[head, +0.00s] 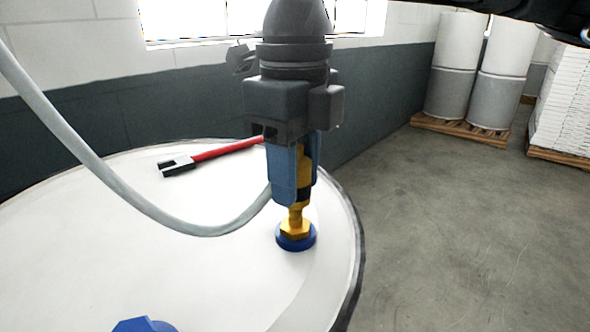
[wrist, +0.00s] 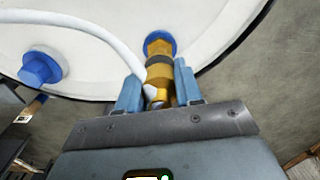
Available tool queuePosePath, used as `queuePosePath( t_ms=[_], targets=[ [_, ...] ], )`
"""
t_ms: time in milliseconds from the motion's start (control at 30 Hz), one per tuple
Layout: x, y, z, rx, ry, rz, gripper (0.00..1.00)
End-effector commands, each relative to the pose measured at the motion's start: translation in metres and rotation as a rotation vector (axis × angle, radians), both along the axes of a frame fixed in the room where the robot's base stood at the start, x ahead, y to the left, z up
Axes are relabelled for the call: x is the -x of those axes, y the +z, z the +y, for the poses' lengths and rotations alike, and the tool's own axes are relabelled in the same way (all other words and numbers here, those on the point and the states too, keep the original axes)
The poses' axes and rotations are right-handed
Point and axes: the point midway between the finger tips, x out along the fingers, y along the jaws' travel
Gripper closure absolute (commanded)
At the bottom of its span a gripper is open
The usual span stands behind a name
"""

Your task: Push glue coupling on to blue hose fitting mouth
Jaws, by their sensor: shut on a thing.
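My gripper (head: 298,193) points down over the drum lid and is shut on the brass-yellow glue coupling (head: 303,163), with a blue finger on each side. The coupling also shows between the fingers in the wrist view (wrist: 158,72), with a dark band near its lower end. Directly below stands the blue hose fitting (head: 296,244), a blue ring with a brass hex and neck on the lid; its blue ring also shows in the wrist view (wrist: 173,43). The coupling is upright and in line with the fitting and appears to meet it. How far they are engaged I cannot tell.
A pale hose (head: 150,205) loops from the upper left to the coupling. A red-handled wrench (head: 210,155) lies on the white drum lid (head: 100,250). A blue bung (head: 145,325) sits at the front. Palletised drums (head: 475,80) stand beyond clear floor.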

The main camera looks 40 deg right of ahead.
Motion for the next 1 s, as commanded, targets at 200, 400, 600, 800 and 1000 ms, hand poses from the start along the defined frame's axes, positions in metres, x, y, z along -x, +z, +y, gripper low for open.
queuePosePath(
  t_ms=[200,400,600,800,1000],
  targets=[
    [0.000,-0.005,0.000,0.000,0.000,-0.001,1.00],
    [0.000,-0.009,0.000,0.000,0.000,-0.001,1.00],
    [0.000,-0.013,0.000,0.000,0.000,-0.001,1.00],
    [0.000,-0.017,0.000,0.000,0.000,-0.001,1.00],
    [0.000,-0.021,0.000,0.000,0.000,-0.001,1.00]
  ],
)
